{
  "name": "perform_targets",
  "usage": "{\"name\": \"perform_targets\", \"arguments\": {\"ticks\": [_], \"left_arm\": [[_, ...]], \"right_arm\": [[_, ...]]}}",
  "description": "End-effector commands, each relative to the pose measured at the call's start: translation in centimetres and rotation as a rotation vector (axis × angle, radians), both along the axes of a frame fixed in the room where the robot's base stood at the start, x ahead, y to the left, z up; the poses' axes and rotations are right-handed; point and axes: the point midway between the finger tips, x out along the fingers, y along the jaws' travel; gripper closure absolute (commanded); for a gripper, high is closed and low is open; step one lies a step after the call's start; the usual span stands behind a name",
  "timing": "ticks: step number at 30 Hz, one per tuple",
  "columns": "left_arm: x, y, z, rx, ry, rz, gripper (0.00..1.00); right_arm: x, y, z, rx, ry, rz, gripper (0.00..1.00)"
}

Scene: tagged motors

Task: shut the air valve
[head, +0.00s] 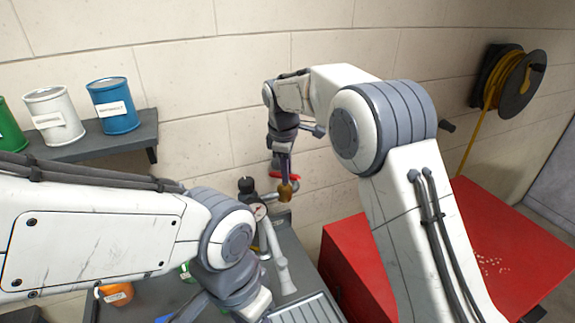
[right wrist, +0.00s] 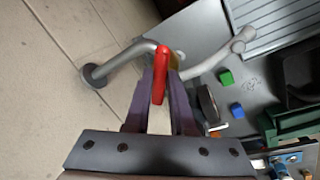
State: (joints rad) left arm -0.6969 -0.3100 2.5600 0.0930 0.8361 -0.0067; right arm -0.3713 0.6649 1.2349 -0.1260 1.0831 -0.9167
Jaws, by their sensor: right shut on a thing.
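The air valve has a red lever handle (head: 287,176) on a brass body (head: 286,191), by the wall above the back of the bench. My right gripper (head: 285,165) reaches down to it from above. In the right wrist view the red handle (right wrist: 160,76) lies between the two fingertips of my right gripper (right wrist: 160,92), which is shut on it. The brass body (right wrist: 176,60) is mostly hidden behind the handle and fingers there. A grey pipe (right wrist: 128,55) runs behind the handle to a round flange on the wall. My left arm crosses the lower left, and its fingertips do not show.
A pressure gauge (head: 258,212) with a black regulator stands just left of the valve. A shelf (head: 100,143) with paint cans is at left. A red cabinet (head: 345,255) is at right, below a wall-mounted hose reel (head: 515,82). Small green and blue blocks (right wrist: 226,78) lie on the bench.

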Motion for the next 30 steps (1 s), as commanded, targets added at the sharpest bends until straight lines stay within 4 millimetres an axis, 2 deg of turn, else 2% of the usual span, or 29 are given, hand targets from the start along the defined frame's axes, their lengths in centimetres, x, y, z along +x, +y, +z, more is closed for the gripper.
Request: {"name": "perform_targets", "arguments": {"ticks": [1, 18, 30], "left_arm": [[0.0, 0.0, 0.6, 0.0, 0.0, -0.001, 0.5], [0.0, 0.0, 4.0, 0.0, 0.0, 0.0, 0.5], [0.0, 0.0, 5.6, 0.0, 0.0, 0.002, 0.5]], "right_arm": [[0.0, 0.0, 0.4, -0.002, 0.0, -0.041, 1.0], [-0.2, 0.4, 0.3, -0.001, 0.0, -0.579, 1.0], [-0.1, 0.7, 0.3, 0.001, -0.003, -0.859, 1.0]]}}
